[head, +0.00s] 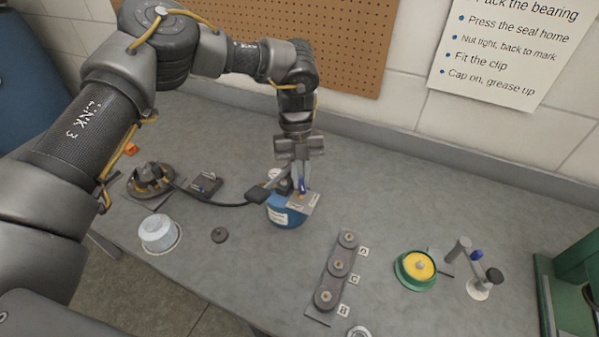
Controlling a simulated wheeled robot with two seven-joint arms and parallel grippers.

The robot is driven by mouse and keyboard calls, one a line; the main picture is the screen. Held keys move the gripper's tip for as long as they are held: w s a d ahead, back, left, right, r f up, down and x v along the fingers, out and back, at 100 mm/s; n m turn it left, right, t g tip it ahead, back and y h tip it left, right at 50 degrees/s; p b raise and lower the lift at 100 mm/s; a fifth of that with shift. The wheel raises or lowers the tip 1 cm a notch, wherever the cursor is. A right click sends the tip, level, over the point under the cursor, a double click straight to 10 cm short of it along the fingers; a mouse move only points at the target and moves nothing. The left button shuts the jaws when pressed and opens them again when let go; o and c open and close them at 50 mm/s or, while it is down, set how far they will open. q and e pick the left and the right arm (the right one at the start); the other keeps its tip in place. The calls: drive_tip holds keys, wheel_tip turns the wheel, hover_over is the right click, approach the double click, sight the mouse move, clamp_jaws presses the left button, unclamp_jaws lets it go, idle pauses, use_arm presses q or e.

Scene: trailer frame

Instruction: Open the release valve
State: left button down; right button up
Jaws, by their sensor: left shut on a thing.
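In the head view my left gripper (298,175) points down over a blue round container (286,212) with a white label. Its fingers are shut on a small blue-tipped part (303,186) at the container's top, which looks like the release valve. A tan tag or plate (304,204) sits beside the fingers on top of the container. My right gripper is not in view.
A plate with several discs (338,265) lies front centre. A green-rimmed yellow pot (417,267) and a small stand (479,288) are right. The back right bench is clear.

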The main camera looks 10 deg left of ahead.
use_arm(q)
drive_tip(key=m, duration=0.1)
drive_tip(key=m+y+p, duration=0.1)
drive_tip(key=m, duration=0.1)
drive_tip(key=shift+d+r+m, duration=0.1)
drive_tip(key=shift+d+m, duration=0.1)
drive_tip(key=shift+m, duration=0.1)
drive_tip(key=shift+d+m+y+p, duration=0.1)
drive_tip(key=shift+m+y+p, duration=0.65)
drive_tip(key=shift+m, duration=0.75)
drive_tip(key=c, duration=1.4)
unclamp_jaws()
drive_tip(key=shift+c, duration=0.2)
